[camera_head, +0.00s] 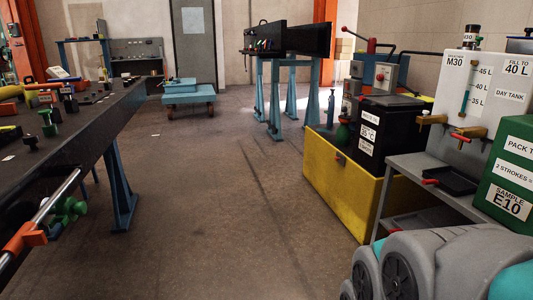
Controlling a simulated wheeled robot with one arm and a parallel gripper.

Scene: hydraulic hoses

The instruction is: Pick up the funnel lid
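I cannot pick out a funnel or a funnel lid with certainty in the head view. Small black and green fittings (47,123) stand on the dark bench (75,135) at the left, too small to identify surely. Grey and teal links of my own arm fill the bottom right corner. My gripper is not in view.
The tank, with brass valves, stands on a grey stand (400,168) beside a green labelled box (512,178). A yellow bin (340,195) holds a black labelled unit (395,120). A low blue cart (190,102) stands further back. The middle floor is clear.

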